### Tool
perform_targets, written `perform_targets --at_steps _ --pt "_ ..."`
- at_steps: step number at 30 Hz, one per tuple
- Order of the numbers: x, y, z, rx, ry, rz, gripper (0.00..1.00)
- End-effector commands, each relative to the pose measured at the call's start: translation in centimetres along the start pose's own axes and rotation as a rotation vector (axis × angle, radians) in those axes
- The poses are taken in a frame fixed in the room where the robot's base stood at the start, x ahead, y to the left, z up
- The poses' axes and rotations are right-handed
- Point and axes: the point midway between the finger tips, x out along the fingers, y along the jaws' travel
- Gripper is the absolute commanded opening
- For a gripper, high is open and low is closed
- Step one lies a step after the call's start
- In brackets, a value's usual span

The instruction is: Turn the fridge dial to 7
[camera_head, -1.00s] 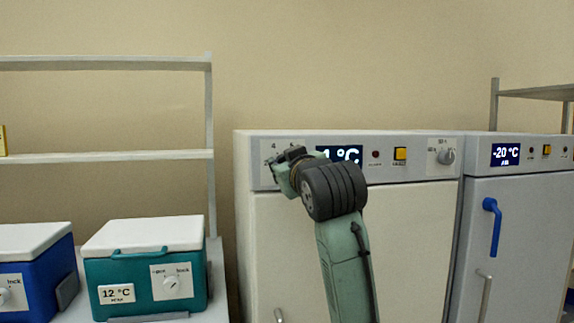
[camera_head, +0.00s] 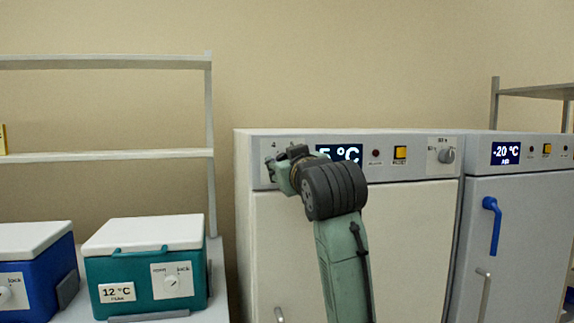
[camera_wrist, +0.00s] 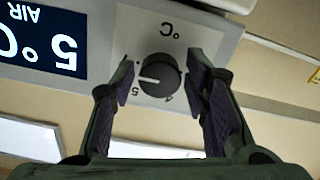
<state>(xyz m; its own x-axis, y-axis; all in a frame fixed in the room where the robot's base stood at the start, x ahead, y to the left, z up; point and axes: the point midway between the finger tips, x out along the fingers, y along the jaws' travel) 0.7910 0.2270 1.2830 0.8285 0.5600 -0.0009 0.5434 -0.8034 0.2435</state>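The fridge dial (camera_wrist: 160,66) is a dark round knob on a pale plate in the wrist view, which shows the panel upside down. Its white pointer line points left, close to the printed 5. A printed 4 is below it. The fridge display (camera_wrist: 38,42) reads 5 °C AIR; it also shows in the head view (camera_head: 340,154), partly covered by my arm. My gripper (camera_wrist: 161,82) is open, one finger on each side of the dial, with visible gaps to the knob. In the head view my gripper (camera_head: 274,172) hides the dial.
The fridge (camera_head: 290,220) also carries a yellow button (camera_head: 400,152) and another knob (camera_head: 446,156) further right. A second unit (camera_head: 530,220) showing -20 °C stands right. A teal cooler (camera_head: 145,262) and a blue cooler (camera_head: 40,270) stand left below a shelf (camera_head: 110,156).

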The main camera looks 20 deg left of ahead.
Motion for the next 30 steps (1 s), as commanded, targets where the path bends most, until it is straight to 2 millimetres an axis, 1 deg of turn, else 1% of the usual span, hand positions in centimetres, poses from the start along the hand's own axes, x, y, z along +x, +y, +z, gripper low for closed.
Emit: perform_targets --at_steps 1,3,11,14,17,24,27,30 --pt "0.0 0.0 0.0 0.0 0.0 0.0 0.47" --pt "0.0 0.0 0.0 -0.001 0.0 0.0 0.51" --pt "0.0 0.0 -0.1 -0.001 0.001 0.001 0.51" --pt "-0.5 0.0 -0.1 -0.002 0.002 0.001 0.51" --pt "-1.8 0.1 -0.1 -0.002 0.004 0.002 0.51" --pt "-6.9 0.1 -0.1 -0.003 0.004 0.002 0.51" --pt "-8.9 0.1 -0.1 -0.002 0.004 0.003 0.51" --pt "-10.4 0.1 -0.1 -0.001 0.003 0.002 0.51"
